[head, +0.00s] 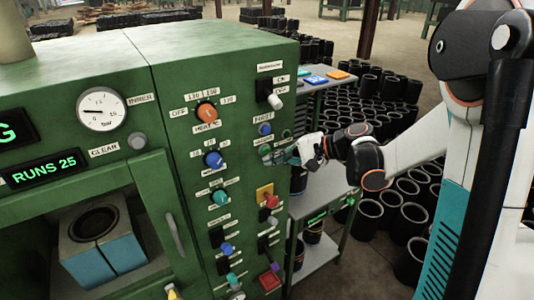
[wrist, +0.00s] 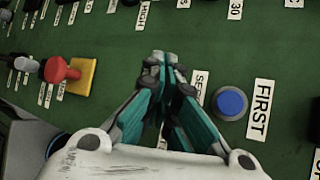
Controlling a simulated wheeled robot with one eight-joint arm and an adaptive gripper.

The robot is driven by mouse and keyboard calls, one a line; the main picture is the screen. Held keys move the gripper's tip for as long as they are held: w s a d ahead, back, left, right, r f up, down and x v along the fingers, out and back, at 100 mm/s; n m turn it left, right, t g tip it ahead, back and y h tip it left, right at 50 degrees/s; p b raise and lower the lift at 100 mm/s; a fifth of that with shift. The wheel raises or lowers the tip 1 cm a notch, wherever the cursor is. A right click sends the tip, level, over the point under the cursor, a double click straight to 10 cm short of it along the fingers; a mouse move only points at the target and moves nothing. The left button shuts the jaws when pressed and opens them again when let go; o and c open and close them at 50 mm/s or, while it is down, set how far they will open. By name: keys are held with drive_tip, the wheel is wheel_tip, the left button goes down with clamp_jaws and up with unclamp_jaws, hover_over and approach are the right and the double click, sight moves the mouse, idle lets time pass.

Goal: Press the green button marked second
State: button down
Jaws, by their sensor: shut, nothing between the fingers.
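My gripper (wrist: 159,62) is shut and empty, with its teal-and-grey fingers together and pointing at the green panel. In the head view my gripper (head: 271,156) is at the right part of the panel, just below the blue button (head: 265,129). A label starting with "SE" (wrist: 199,86) shows beside the fingers in the wrist view, its end hidden. The green button itself is not clearly visible; the fingers cover the spot by this label. I cannot tell whether the fingertips touch it. The blue button, marked FIRST, also shows in the wrist view (wrist: 230,102).
A red knob on a yellow plate (wrist: 79,76) stands out from the panel. Other knobs include an orange one (head: 207,112), a blue one (head: 213,159) and a teal one (head: 219,196). A grey shelf (head: 325,190) stands right of the machine, with many black sleeves (head: 370,150) beyond.

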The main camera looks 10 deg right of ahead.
drive_tip(key=shift+s, duration=0.2)
drive_tip(key=s, duration=0.1)
drive_tip(key=s+d, duration=0.1)
drive_tip(key=s, duration=0.2)
drive_tip(key=shift+s+d, duration=0.25)
drive_tip(key=shift+s, duration=0.05)
drive_tip(key=shift+b, duration=0.3)
idle(0.5)
